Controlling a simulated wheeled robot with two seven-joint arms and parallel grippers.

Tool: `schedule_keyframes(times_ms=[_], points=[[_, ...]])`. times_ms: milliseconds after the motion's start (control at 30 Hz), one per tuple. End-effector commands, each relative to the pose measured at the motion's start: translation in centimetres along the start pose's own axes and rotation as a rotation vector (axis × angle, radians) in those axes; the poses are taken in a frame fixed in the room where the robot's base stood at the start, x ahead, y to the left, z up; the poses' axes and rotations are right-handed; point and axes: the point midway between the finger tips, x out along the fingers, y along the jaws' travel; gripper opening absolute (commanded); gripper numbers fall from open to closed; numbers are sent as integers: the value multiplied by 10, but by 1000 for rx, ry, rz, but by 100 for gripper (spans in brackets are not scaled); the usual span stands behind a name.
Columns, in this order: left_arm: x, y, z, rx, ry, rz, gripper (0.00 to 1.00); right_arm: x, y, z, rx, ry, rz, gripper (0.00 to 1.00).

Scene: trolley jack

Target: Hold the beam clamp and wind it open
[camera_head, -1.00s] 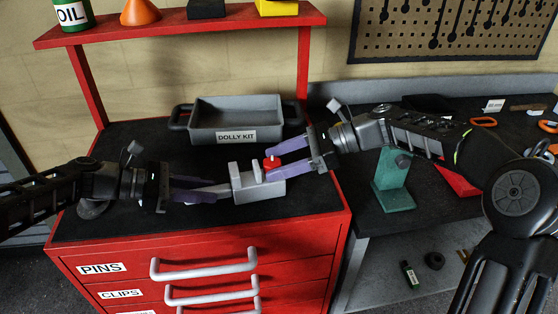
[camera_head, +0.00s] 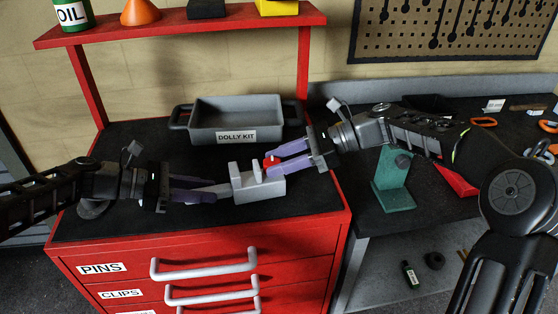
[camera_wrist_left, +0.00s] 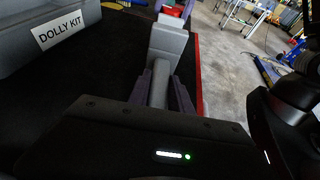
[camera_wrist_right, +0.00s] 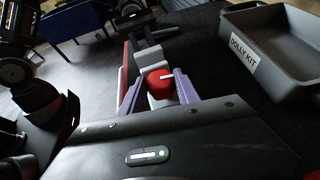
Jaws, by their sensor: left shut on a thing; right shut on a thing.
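The grey beam clamp (camera_head: 258,191) lies on the dark top of the red cabinet, its two upright jaws apart with a gap between them. My left gripper (camera_head: 207,190) is shut on its grey bar-like handle, which shows between the purple fingers in the left wrist view (camera_wrist_left: 160,84). My right gripper (camera_head: 271,168) is shut on the red knob (camera_head: 268,162) at the clamp's right end. In the right wrist view the red knob (camera_wrist_right: 159,83) sits between the purple fingers, with a pale pin across it. The fingers partly hide the knob in the head view.
A grey tray labelled DOLLY KIT (camera_head: 236,118) stands behind the clamp on the cabinet (camera_head: 200,262). A red shelf (camera_head: 180,28) rises over the back. A green stand (camera_head: 394,180) is on the dark bench to the right, below my right arm.

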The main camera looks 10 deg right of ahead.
Motion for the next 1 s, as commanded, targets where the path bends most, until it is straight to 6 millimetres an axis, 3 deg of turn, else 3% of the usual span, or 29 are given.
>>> schedule_keyframes(times_ms=[333, 833, 867, 1000], points=[[0, 0, 1, 1, -1, -1, 0, 7, 0, -1, -64, -1, 181, 0], [1, 0, 1, 1, -3, -2, 0, 2, -2, 0, -82, 0, 204, 0], [1, 0, 1, 1, -3, -2, 0, 1, -2, 0, -82, 0, 204, 40], [1, 0, 1, 1, -2, -2, 0, 1, -2, 0, -82, 0, 201, 51]])
